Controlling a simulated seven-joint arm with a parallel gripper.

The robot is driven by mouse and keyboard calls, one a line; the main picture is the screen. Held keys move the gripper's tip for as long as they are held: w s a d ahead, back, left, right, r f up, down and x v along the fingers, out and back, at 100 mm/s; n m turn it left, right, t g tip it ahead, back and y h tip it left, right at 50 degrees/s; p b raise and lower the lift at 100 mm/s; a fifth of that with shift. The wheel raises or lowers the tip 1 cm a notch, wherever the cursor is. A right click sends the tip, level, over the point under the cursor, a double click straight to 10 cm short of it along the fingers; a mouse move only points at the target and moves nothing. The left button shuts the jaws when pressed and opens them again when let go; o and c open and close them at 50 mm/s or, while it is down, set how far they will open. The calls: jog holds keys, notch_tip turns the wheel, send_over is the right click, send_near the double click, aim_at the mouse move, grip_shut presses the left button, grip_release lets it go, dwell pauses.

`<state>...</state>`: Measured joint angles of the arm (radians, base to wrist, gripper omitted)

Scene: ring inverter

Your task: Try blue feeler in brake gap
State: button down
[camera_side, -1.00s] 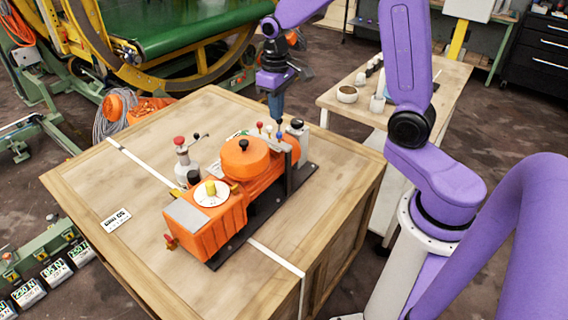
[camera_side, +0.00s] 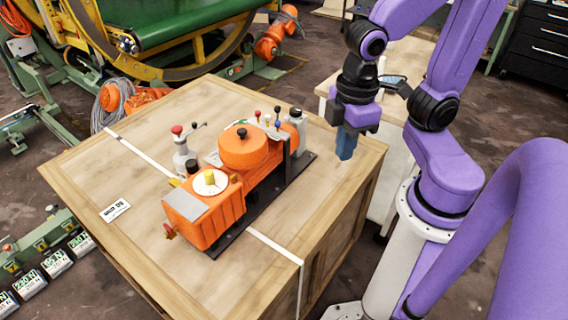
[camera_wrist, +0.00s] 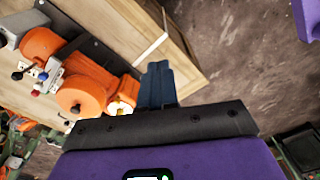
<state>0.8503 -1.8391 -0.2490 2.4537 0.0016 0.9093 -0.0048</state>
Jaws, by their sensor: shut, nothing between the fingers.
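The orange brake machine (camera_side: 205,222) stands on its dark base plate on the wooden crate, with a round orange drum (camera_side: 243,150) on top. It also shows at the left of the wrist view (camera_wrist: 85,92). Small coloured-top feelers stand at its back end. The blue-topped one (camera_side: 277,124) is beside a red one (camera_side: 257,115); the blue top also shows in the wrist view (camera_wrist: 43,76). The brake gap cannot be made out. My gripper (camera_side: 346,156) is shut and empty at the crate's right side, apart from the machine; its blue fingers (camera_wrist: 158,75) touch nothing.
The wooden crate (camera_side: 120,175) has bare top at left and front, crossed by white straps. A grey lever post (camera_side: 183,155) stands beside the machine. A bench (camera_side: 405,60) stands behind my gripper. A printed label (camera_side: 115,210) lies at the left.

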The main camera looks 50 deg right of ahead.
jog(key=s, duration=0.1)
jog(key=s+n, duration=0.1)
jog(key=s, duration=0.1)
jog(key=shift+d, duration=0.35)
dwell(0.9)
jog(key=c, duration=1)
grip_release()
jog(key=shift+w+a, duration=0.1)
jog(key=shift+w, duration=0.1)
notch_tip(320, 180, up, 5)
jog(key=m, duration=1.2)
send_over(278, 122)
notch_tip(278, 122, down, 16)
jog(key=shift+w+f, duration=0.1)
jog(key=shift+f, duration=0.1)
